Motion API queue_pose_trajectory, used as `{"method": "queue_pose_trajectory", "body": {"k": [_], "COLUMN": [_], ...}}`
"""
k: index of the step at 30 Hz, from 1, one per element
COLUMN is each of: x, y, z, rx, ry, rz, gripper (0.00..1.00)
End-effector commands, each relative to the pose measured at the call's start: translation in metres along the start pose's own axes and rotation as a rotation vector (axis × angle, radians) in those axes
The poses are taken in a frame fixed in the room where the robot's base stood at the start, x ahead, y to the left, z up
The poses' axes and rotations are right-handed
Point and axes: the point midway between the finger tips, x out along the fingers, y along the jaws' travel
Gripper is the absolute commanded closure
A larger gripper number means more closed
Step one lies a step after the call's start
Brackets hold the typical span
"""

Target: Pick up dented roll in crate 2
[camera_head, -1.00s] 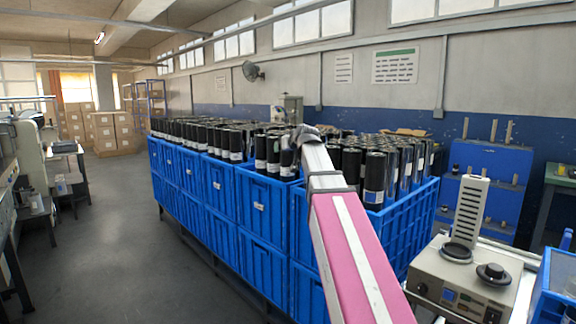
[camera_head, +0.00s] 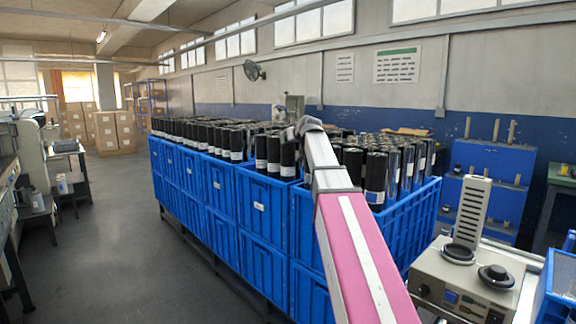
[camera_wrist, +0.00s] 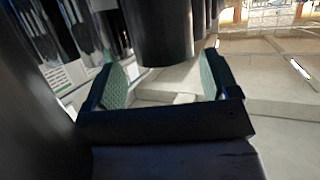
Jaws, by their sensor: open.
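Black rolls with white labels stand in open blue crates (camera_head: 265,205). In the wrist view, one black roll (camera_wrist: 165,35) hangs into the picture just beyond and between my green-padded fingers, with gaps on both sides. My gripper (camera_wrist: 163,80) is open and holds nothing. I cannot tell which roll is dented, or read the crate numbers.
More rolls (camera_head: 376,172) crowd the rightmost crate, close to my arm. A bench machine with black knobs (camera_head: 470,275) stands at the front right, with a blue rack (camera_head: 487,190) behind it. The grey floor (camera_head: 130,235) on the left is clear.

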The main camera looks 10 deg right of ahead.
Motion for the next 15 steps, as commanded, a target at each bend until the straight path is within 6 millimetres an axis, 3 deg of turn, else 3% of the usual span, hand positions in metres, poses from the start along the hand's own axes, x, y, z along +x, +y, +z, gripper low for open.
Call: {"method": "queue_pose_trajectory", "body": {"k": [10,15], "x": [0.043,0.05], "y": [-0.003,-0.004], "z": [0.0,0.001], "rx": [0.0,0.0], "ry": [-0.001,0.0], "rz": [-0.001,0.0], "gripper": [0.19,0.19]}}
